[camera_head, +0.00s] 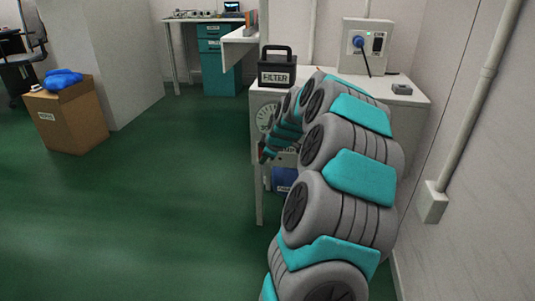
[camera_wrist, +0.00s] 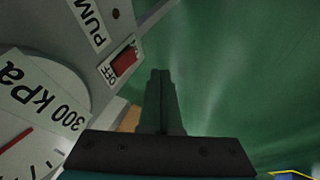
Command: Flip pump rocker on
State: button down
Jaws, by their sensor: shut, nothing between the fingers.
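The pump rocker (camera_wrist: 125,61) is a small red switch in a white surround on a grey panel, in the upper left of the wrist view. "OFF" is printed at its lower-left end, and a partly cut-off "PUM" label is above it. My gripper (camera_wrist: 160,73) is shut and empty. Its fingertips appear just right of and slightly below the rocker, with a gap between them in the picture. Whether they are level with the panel face is unclear. In the head view my gripper (camera_head: 264,155) is at the front of the white bench, and my arm hides the rocker.
A pressure gauge (camera_wrist: 35,110) marked 300 kPa is beside the rocker. On the bench (camera_head: 410,97) stand a black FILTER case (camera_head: 277,73), a small grey item (camera_head: 402,89) and a box with a blue plug (camera_head: 358,41). A carton (camera_head: 75,125) stands left. The green floor between is clear.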

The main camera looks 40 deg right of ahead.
jog(key=w+d+f, duration=0.3)
jog(key=w, duration=0.1)
jog(key=shift+w+d, duration=0.15)
dwell(0.4)
jog(key=shift+w+d+b, duration=0.1)
jog(key=shift+d+b, duration=0.05)
jog(key=shift+b, duration=0.4)
jog(key=shift+r, duration=0.1)
